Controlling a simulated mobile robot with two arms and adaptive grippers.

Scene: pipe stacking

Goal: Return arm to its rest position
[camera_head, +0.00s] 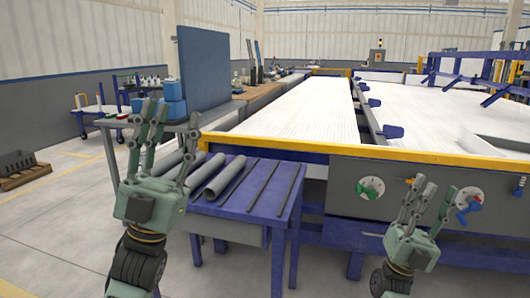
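My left gripper (171,118) points upward at the left, in front of the left end of a blue table. Its fingers are spread and nothing is between them. My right gripper (434,184) points upward at the lower right, in front of the grey machine panel, also spread and empty. The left gripper partly hides the pipes at the table's left end.
The blue table (262,215) stands against a large machine with a yellow front rail (350,153) and a knob panel (340,185). A grey workbench (112,122) with a blue board (203,70) stands behind the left gripper. Open floor (50,230) lies at the left.

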